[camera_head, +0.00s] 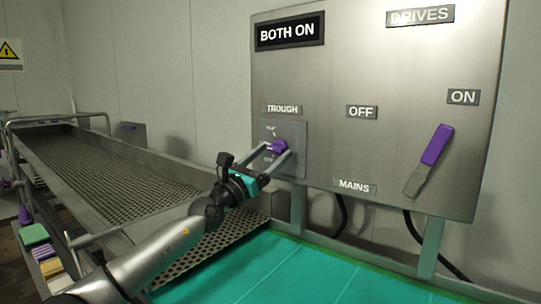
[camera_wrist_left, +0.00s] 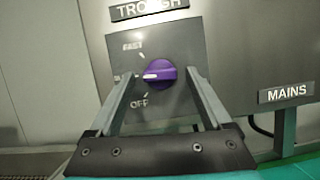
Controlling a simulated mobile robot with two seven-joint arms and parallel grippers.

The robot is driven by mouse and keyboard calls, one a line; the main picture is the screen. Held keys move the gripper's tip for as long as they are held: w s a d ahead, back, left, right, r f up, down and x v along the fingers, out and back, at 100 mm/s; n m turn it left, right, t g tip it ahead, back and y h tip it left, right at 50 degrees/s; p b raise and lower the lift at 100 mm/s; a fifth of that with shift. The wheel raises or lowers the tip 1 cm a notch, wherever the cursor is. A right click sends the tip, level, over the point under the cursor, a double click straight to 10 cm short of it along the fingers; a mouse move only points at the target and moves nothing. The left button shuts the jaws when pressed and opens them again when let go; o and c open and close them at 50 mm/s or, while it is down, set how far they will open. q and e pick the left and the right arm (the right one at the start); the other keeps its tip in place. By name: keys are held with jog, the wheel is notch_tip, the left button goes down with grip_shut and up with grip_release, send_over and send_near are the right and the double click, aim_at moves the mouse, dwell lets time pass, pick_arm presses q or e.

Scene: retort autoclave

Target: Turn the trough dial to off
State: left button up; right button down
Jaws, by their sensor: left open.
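The trough dial (camera_head: 278,146) is a round purple knob on a small grey plate below the TROUGH label. In the left wrist view the dial (camera_wrist_left: 161,74) has a white pointer mark facing left, at a middle label that is partly hidden. FAST (camera_wrist_left: 133,45) is above that label and OFF (camera_wrist_left: 139,101) below it. My left gripper (camera_head: 272,153) is open at the dial. Its two fingers (camera_wrist_left: 163,76) stand one on each side of the knob; I cannot tell whether they touch it. My right gripper is not in view.
The steel panel (camera_head: 330,80) also carries a BOTH ON sign (camera_head: 290,31) and a purple-handled mains lever (camera_head: 437,145) tilted towards ON. A perforated trough (camera_head: 110,170) runs along the left. A green belt (camera_head: 310,275) lies below the panel.

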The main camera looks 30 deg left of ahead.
pick_arm(q)
grip_shut()
dwell(0.8)
